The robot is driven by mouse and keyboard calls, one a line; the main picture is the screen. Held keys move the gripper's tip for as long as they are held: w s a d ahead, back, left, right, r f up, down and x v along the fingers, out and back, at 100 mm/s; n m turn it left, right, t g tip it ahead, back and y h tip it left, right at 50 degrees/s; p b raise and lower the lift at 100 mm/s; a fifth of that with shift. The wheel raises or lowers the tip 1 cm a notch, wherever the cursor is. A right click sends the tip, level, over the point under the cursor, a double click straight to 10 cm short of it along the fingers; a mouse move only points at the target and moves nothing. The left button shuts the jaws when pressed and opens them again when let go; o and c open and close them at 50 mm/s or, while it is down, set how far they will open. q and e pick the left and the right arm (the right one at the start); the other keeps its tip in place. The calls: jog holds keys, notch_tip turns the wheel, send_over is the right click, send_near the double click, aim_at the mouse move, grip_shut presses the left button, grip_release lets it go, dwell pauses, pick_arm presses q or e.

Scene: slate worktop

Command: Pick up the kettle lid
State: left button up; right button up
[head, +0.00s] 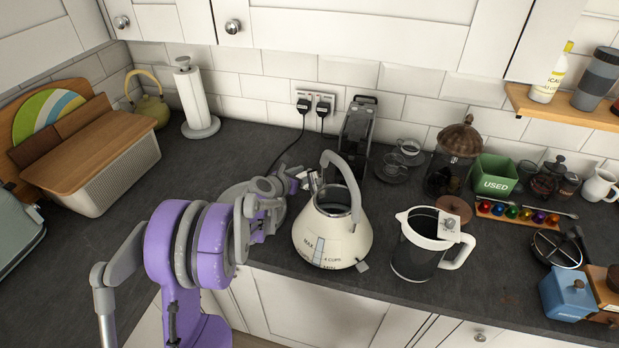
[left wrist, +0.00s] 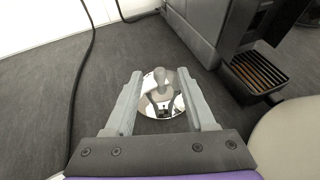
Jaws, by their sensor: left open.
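The kettle lid (left wrist: 162,103) is a shiny round disc with a knob on top, lying on the dark worktop in the left wrist view. My left gripper (left wrist: 159,73) is open, with one finger on each side of the lid. I cannot tell whether the fingers touch it. In the head view my left gripper (head: 298,178) is beside the cream kettle (head: 330,240), on its left, and I cannot make out the lid clearly there. The kettle stands open at the top, its grey handle arched above. My right gripper is not in view.
A dark coffee machine (head: 357,140) stands behind the kettle; its drip tray (left wrist: 259,76) shows in the wrist view. A black cable (left wrist: 80,75) runs over the worktop on the left. A white-and-black jug (head: 415,250) is right of the kettle. The worktop's left middle is clear.

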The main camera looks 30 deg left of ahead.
aim_at(310, 169)
pick_arm(q)
jog(key=shift+x, duration=1.6)
jog(key=shift+s+r, duration=0.1)
jog(key=shift+s, duration=0.05)
jog(key=shift+c, duration=0.4)
grip_shut()
